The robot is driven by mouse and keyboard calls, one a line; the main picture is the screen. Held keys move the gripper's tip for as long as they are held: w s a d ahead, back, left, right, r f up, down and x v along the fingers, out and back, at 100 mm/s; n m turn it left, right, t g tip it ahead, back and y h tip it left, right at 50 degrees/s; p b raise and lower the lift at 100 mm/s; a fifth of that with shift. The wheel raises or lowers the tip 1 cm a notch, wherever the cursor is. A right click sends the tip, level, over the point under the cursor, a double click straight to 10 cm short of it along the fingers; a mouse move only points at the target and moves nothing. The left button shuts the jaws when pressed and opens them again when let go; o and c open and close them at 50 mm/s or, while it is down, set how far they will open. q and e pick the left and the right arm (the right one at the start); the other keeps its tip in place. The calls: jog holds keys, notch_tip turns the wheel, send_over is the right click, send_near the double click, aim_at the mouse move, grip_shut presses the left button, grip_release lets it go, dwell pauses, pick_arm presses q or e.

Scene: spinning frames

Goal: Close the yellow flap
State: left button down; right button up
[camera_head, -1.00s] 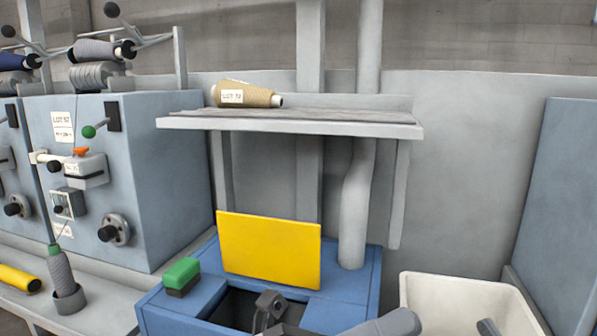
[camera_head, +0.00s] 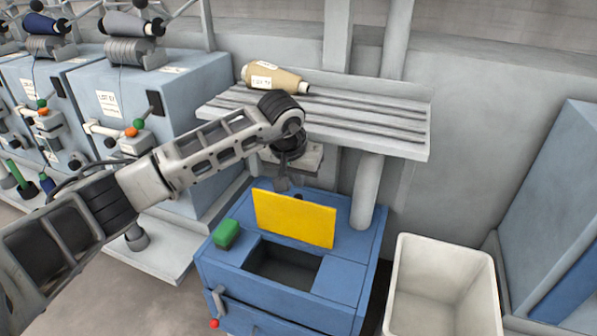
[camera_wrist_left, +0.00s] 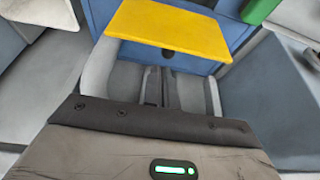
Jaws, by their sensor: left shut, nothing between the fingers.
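The yellow flap (camera_head: 294,219) stands raised at the back edge of the opening (camera_head: 284,266) in the blue box (camera_head: 340,281). The opening in front of it is uncovered. My left gripper (camera_head: 283,184) reaches in from the left and points down just behind the flap. It is shut and empty, and its tips are partly hidden in the head view. In the left wrist view the flap (camera_wrist_left: 170,30) lies across the top, just beyond the shut fingers (camera_wrist_left: 158,84). I cannot tell whether they touch it. My right gripper is not in view.
A grey slatted shelf (camera_head: 330,118) with a tan yarn cone (camera_head: 272,78) is close above and behind my left wrist. A grey pipe (camera_head: 367,192) rises right of the flap. A green block (camera_head: 226,233) sits left of it. A cream bin (camera_head: 441,282) stands right.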

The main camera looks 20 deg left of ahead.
pick_arm(q)
send_over(297, 213)
jog(key=w, duration=0.1)
notch_tip(297, 213, down, 6)
jog(key=shift+d, duration=0.4)
jog(key=shift+w+f, duration=0.1)
